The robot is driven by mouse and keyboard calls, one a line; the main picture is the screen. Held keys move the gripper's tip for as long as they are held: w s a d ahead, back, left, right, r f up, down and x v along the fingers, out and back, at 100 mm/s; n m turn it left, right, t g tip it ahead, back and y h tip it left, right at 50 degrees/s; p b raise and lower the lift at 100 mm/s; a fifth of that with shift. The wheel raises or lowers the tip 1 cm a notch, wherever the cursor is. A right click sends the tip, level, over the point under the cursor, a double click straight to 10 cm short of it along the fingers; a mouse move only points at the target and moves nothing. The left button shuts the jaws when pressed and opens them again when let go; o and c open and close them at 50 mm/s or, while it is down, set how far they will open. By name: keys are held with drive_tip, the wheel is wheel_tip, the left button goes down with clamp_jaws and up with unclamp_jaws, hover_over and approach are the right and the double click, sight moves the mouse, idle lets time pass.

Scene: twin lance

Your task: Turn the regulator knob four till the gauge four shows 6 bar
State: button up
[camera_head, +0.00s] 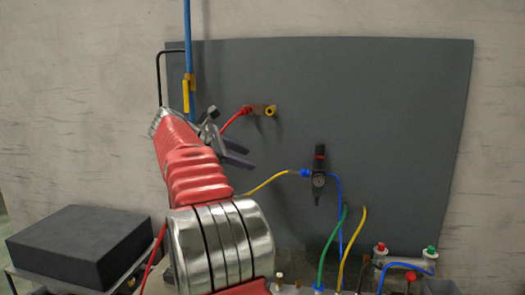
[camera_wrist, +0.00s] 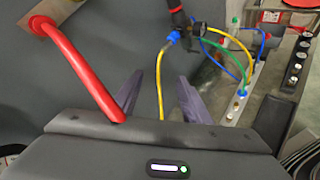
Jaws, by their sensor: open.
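A regulator with a dark knob (camera_head: 320,153) on top, with a red mark or band on it, is mounted on the grey panel right of centre in the head view. Its round gauge (camera_head: 318,181) faces outward below the knob; the needle is too small to read. In the wrist view the knob (camera_wrist: 176,6) is cut by the top edge and the gauge (camera_wrist: 199,29) shows from the side. My gripper (camera_head: 243,156) is open and empty, left of the regulator and apart from it. Its two fingers (camera_wrist: 160,80) point toward the regulator area. No number labels are legible.
A brass fitting (camera_head: 262,110) with a red hose (camera_head: 234,121) is near my gripper. A blue vertical pipe with a yellow lever (camera_head: 186,95) is behind my arm. A yellow hose (camera_head: 268,182) runs to the regulator. Green, yellow and blue hoses hang below right. A black block (camera_head: 80,245) is at left.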

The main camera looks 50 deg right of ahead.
drive_tip(key=s+a+f+m+t+y, duration=0.1)
drive_tip(key=s+a+f+t+y, duration=0.15)
drive_tip(key=a, duration=0.65)
drive_tip(key=s+a+f+m+t+y, duration=0.15)
drive_tip(key=a+f, duration=0.25)
drive_tip(key=a, duration=0.5)
drive_tip(key=s+a+f+m+t+y, duration=0.1)
drive_tip(key=s+a+f+t+y, duration=0.15)
drive_tip(key=a, duration=0.65)
drive_tip(key=s+a+f+m+t+y, duration=0.1)
drive_tip(key=s+a+f+m+y, duration=0.1)
drive_tip(key=s+a+f, duration=0.5)
drive_tip(key=s+a+f+m+y, duration=0.3)
drive_tip(key=s+a+f, duration=0.3)
drive_tip(key=a, duration=0.7)
wheel_tip(320, 180, down, 3)
drive_tip(key=shift+s+a+r+t+y, duration=0.2)
drive_tip(key=shift+s+t+y, duration=0.15)
drive_tip(key=shift+c, duration=0.5)
